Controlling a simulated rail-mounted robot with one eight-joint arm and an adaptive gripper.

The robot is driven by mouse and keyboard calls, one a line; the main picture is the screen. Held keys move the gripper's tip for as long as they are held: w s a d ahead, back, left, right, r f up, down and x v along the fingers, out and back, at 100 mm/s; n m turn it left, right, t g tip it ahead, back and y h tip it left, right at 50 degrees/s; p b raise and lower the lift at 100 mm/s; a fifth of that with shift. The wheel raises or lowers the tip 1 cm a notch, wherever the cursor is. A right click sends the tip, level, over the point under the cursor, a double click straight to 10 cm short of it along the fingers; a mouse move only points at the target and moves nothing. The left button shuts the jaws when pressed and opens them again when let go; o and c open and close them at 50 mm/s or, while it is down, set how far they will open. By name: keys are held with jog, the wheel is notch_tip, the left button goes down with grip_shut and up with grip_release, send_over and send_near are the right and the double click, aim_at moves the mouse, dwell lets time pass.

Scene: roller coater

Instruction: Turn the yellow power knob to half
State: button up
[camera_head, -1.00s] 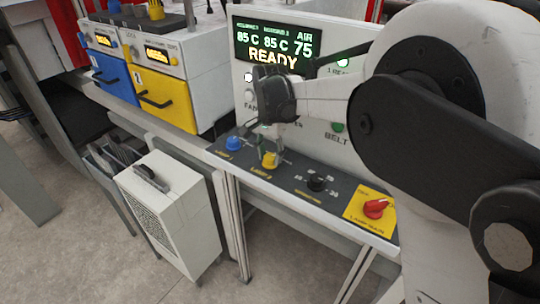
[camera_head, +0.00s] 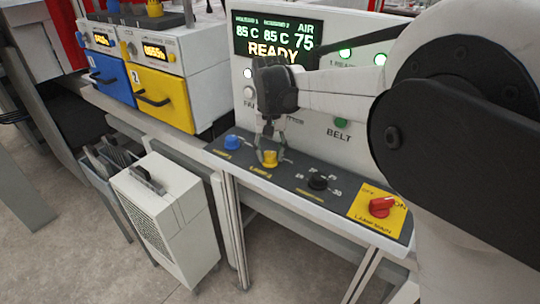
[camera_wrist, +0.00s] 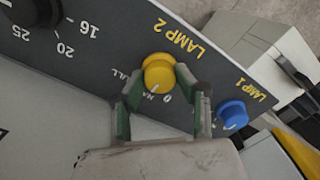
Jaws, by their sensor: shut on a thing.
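The yellow knob (camera_head: 270,159) sits on the dark control strip in the head view, between the blue knob and the black knob. In the wrist view the yellow knob (camera_wrist: 159,73) lies beside the label LAMP 2, with scale marks partly hidden by the fingers. My gripper (camera_head: 268,153) points down at the yellow knob. In the wrist view my gripper (camera_wrist: 158,88) has one finger on each side of the knob and is shut on it. A pale pointer line shows on the knob's lower edge there.
The blue knob (camera_head: 232,142) is close on the left, labelled LAMP 1 in the wrist view. The black knob (camera_head: 317,182) and the red switch (camera_head: 381,206) are to the right. The upright panel (camera_head: 345,90) stands just behind, its display reading READY.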

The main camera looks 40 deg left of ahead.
aim_at(271, 154)
jog(key=shift+n, duration=0.3)
jog(key=o, duration=1.1)
jog(key=shift+o, duration=0.2)
jog(key=shift+r, duration=0.1)
notch_tip(271, 154, up, 12)
jog(key=shift+d, duration=0.1)
